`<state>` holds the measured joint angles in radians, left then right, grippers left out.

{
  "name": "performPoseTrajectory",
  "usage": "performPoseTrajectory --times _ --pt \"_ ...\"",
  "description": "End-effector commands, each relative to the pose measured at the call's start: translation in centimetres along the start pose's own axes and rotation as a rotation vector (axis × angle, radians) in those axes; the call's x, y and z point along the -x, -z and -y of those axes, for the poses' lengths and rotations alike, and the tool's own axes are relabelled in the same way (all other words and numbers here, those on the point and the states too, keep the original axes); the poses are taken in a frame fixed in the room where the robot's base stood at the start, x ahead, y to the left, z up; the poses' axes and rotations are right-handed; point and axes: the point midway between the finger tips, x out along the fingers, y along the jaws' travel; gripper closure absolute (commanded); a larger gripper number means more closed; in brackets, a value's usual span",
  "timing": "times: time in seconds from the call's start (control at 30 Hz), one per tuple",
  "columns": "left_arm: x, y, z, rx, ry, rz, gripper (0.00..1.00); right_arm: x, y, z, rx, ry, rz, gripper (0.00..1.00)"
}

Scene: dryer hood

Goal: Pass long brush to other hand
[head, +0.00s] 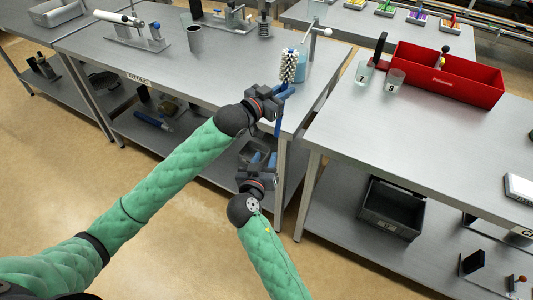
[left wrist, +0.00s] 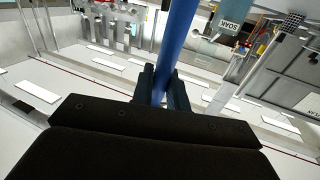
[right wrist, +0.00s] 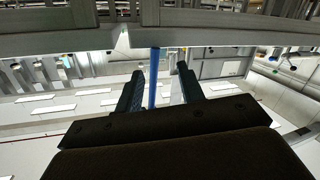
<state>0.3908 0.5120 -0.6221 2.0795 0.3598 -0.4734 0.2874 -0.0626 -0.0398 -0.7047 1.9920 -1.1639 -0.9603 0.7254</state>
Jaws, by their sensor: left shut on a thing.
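The long brush has a pale bristled head (head: 288,66) at the top and a blue handle (head: 277,127) hanging below. My left gripper (head: 281,93) is shut on the blue handle, just under the bristles, beside the table's corner. In the left wrist view the handle (left wrist: 177,38) runs up from between the closed fingers (left wrist: 161,88). My right gripper (head: 266,160) is lower, beneath the handle's lower end. In the right wrist view its fingers (right wrist: 158,85) are open, with the blue handle (right wrist: 154,68) showing in the gap; its depth between them is unclear.
A light-blue container (head: 302,68) stands behind the brush on the left table (head: 225,75). The right table (head: 420,130) holds a red bin (head: 450,82) and two numbered cups (head: 363,74). A dark crate (head: 390,212) sits on its lower shelf. Table edges flank my grippers.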

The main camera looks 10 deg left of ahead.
Motion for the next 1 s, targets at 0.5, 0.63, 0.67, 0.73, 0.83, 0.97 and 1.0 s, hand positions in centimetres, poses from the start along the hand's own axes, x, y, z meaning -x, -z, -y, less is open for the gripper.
performPoseTrajectory --times 0.5,0.63,0.67,0.73,0.83,0.97,1.0 --pt "0.0 0.0 0.0 0.0 0.0 -0.001 1.0 -0.1 2.6 -1.3 -0.32 -0.034 -0.13 0.62" --pt "0.0 0.0 0.0 0.0 0.0 -0.001 1.0 -1.1 2.6 -1.3 -0.324 -0.035 -0.129 0.62" --pt "0.0 0.0 0.0 0.0 0.0 -0.001 1.0 -1.4 2.7 -1.4 -0.323 -0.035 -0.13 0.62" --pt "0.0 0.0 0.0 0.0 0.0 -0.001 1.0 -2.4 2.9 -1.4 -0.323 -0.035 -0.131 0.62" --pt "0.0 0.0 0.0 0.0 0.0 0.0 1.0 -3.9 3.1 -1.5 -0.322 -0.035 -0.131 0.62" --pt "0.0 0.0 0.0 0.0 0.0 0.0 1.0 -5.9 3.3 -1.6 -0.321 -0.034 -0.13 0.62" --pt "0.0 0.0 0.0 0.0 0.0 -0.001 1.0 -6.5 3.4 -1.6 -0.321 -0.034 -0.13 0.62"
